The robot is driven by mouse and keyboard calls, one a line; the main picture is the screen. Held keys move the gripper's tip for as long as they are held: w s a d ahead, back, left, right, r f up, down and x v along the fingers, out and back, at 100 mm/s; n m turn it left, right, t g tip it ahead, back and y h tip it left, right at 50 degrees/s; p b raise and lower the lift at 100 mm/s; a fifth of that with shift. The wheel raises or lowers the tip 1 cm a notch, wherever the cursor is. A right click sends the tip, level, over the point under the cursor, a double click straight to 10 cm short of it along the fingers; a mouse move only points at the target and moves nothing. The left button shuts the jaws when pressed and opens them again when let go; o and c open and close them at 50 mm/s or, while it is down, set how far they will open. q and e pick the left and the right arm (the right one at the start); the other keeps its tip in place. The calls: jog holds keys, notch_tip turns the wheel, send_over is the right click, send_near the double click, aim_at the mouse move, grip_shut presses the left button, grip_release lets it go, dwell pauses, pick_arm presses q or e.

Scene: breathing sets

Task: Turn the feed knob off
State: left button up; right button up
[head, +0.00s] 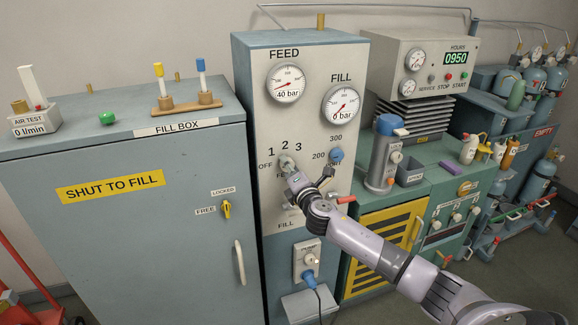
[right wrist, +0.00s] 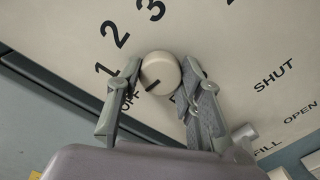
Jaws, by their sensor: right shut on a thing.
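The feed knob (right wrist: 161,70) is a round cream knob with a dark line, on the panel under the numbers 1, 2 and 3. In the right wrist view the line points to the lower left, toward the OFF label. My right gripper (head: 289,168) is shut on the knob, one finger on each side. In the head view the gripper partly covers the knob (head: 287,159). The feed gauge (head: 287,83) above shows 40 bar. My left gripper is not in view.
The blue 200/300 knob (head: 336,155) is close to the right of my gripper. A lever with a red tip (head: 345,199) sits below right. The fill box (head: 150,210) stands to the left. A socket with a blue plug (head: 309,280) is below.

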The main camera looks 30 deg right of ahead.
jog(key=shift+n, duration=0.6)
jog(key=shift+f, duration=0.15)
jog(key=o, duration=1.2)
jog(key=shift+c, duration=0.2)
jog(key=shift+s, duration=0.1)
jog(key=v, duration=1.2)
